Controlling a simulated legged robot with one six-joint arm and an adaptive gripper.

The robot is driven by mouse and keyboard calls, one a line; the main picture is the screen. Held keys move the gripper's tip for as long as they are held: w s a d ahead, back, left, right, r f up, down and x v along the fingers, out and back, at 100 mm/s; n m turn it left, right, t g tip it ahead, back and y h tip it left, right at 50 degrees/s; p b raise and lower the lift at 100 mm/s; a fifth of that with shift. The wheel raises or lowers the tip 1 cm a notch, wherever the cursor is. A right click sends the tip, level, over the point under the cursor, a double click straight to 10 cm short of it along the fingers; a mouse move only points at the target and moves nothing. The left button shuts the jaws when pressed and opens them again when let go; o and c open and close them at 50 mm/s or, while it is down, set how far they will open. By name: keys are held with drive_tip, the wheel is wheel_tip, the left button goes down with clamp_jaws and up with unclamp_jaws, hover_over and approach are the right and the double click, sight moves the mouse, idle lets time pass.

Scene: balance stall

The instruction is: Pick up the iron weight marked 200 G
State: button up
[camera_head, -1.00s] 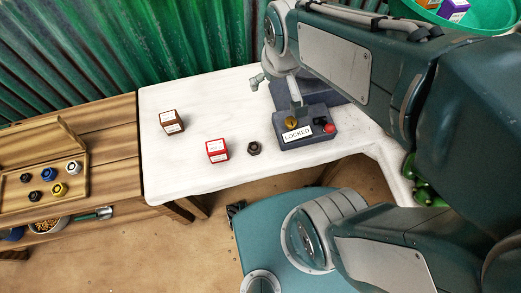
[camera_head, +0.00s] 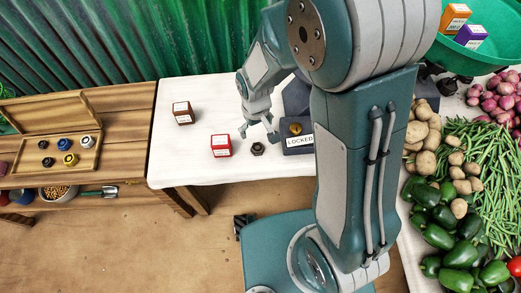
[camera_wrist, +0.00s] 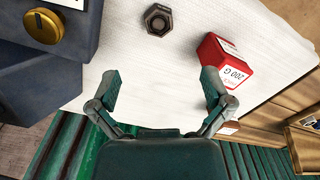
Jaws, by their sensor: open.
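A dark hexagonal weight (camera_head: 258,149) with a round centre stands on the white tabletop, right of a red box (camera_head: 222,146). It shows at the top of the wrist view (camera_wrist: 158,19); I cannot read its marking. The red box in the wrist view (camera_wrist: 225,62) bears a white label reading 200 G. Several more weights, black, blue and yellow among them, sit in the open wooden case (camera_head: 43,172) at left; their markings are too small to read. My gripper (camera_wrist: 161,90) is open and empty, above the table, short of the hexagonal weight in the wrist view.
A dark box with a LOCKED sign (camera_head: 299,142) and brass knob stands right of the hexagonal weight. A brown box (camera_head: 183,113) is behind the red one. Vegetables and a green basin (camera_head: 488,22) lie at right. The front left tabletop is clear.

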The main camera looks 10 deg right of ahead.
hover_over(257, 147)
drive_tip(key=f, duration=0.4)
drive_tip(key=shift+a+f, duration=0.25)
drive_tip(key=shift+f, duration=0.1)
drive_tip(key=shift+d+f, duration=0.2)
drive_tip(key=shift+f, duration=2.85)
drive_tip(key=shift+d, duration=0.1)
clamp_jaws()
